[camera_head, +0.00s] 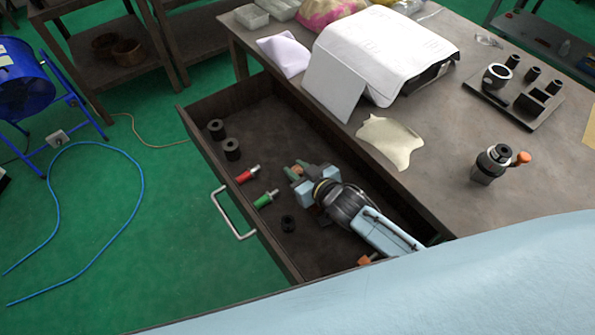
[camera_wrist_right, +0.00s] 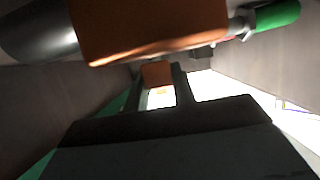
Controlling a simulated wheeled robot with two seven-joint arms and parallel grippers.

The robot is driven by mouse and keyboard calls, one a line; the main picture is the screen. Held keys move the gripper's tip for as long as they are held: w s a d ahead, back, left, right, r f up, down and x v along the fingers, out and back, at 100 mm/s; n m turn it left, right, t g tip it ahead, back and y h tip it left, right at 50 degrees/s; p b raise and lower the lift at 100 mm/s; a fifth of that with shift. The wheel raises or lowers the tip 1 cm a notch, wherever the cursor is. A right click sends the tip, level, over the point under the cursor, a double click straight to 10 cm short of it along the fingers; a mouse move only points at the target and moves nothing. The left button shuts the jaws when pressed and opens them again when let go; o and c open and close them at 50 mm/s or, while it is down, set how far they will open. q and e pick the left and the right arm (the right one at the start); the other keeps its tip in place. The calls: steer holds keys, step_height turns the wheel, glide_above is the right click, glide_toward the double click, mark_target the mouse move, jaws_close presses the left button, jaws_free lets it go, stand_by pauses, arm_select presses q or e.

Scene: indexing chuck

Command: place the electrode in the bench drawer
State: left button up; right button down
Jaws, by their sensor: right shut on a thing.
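The bench drawer (camera_head: 188,122) is pulled open, with its handle (camera_head: 232,215) on the front. My right gripper (camera_head: 297,171) is low over or inside the drawer, pointing to its far-left part. Its fingers are shut on a small orange-brown piece, which I take for the electrode (camera_head: 297,169); it shows small between the fingers in the right wrist view (camera_wrist_right: 157,73). Whether it touches the drawer floor I cannot tell. A large orange block (camera_wrist_right: 150,32) is close to the wrist camera; I cannot tell what it is. My left gripper is not in view.
In the drawer lie two black cylinders (camera_head: 232,149), a red-ended piece (camera_head: 248,174), a green-ended piece (camera_head: 266,199) and a black ring (camera_head: 288,223).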

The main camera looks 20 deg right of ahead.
steer(key=shift+f, duration=0.1)
steer(key=c, duration=1.2)
jaws_free()
steer(key=shift+f, duration=0.1)
steer(key=shift+o, duration=0.2)
steer(key=shift+r, duration=0.25)
steer(key=p+v, duration=0.2)
steer(key=v, duration=1)
steer(key=shift+f, duration=0.15)
